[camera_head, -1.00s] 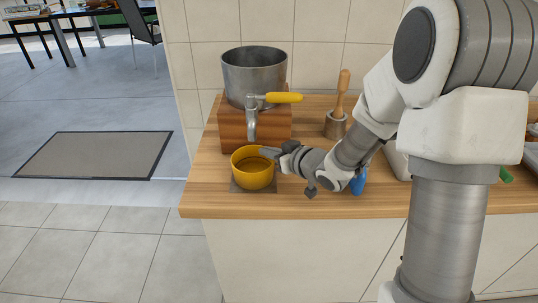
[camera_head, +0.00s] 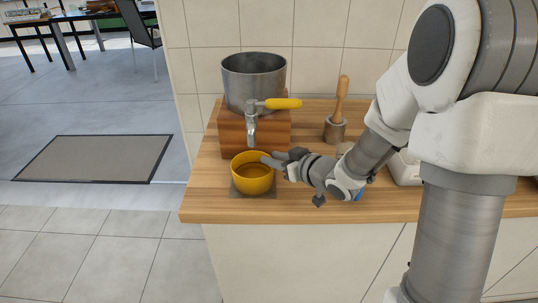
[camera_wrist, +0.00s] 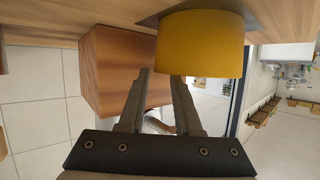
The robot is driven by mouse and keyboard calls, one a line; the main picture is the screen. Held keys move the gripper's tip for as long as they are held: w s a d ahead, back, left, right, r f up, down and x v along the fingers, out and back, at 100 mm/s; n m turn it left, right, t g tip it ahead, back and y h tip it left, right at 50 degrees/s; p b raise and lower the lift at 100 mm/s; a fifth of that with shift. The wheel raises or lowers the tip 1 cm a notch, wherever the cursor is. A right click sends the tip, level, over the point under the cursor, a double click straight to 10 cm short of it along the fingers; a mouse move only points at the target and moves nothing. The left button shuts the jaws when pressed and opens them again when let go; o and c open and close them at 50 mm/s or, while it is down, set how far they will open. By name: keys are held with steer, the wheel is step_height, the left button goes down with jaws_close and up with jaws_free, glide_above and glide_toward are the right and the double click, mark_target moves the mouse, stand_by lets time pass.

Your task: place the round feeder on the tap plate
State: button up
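The round feeder (camera_head: 252,183), a yellow cup, stands upright on the dark square tap plate (camera_head: 270,191), below the tap (camera_head: 252,128). It covers most of the plate. In the wrist view the feeder (camera_wrist: 203,45) appears upside down on the dark plate (camera_wrist: 262,22). My gripper (camera_head: 271,158) is at the feeder's right rim in the head view. In the wrist view its two fingers (camera_wrist: 162,78) are apart with nothing between them, and the feeder lies just past the tips. I cannot tell whether a fingertip touches the rim.
A metal pot (camera_head: 254,82) with a yellow-handled tap stands on a wooden block (camera_head: 231,132) behind the feeder. A wooden-handled tool in a metal cup (camera_head: 335,128) stands to the right. The counter (camera_head: 210,195) is clear left of the plate.

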steer(key=s+d+r+m+h+p, duration=0.1)
steer(key=s+d+r+m+h, duration=0.1)
steer(key=s+d+r+h, duration=0.5)
steer(key=s+d+r+m+h+p, duration=0.1)
steer(key=s+d+r+m+h, duration=0.3)
steer(key=d, duration=0.4)
steer(key=s+a+r+g+y, duration=0.1)
steer(key=s+a+g, duration=0.1)
steer(key=s, duration=0.6)
steer(key=s+a+r+g+y, duration=0.1)
steer(key=s+a+r+g, duration=0.1)
steer(key=s, duration=0.6)
steer(key=shift+s+a+r+m+g+y, duration=0.2)
steer(key=shift+s+m+g+y, duration=0.2)
steer(key=shift+g, duration=0.2)
step_height(320, 180, up, 15)
steer(key=p, duration=1.5)
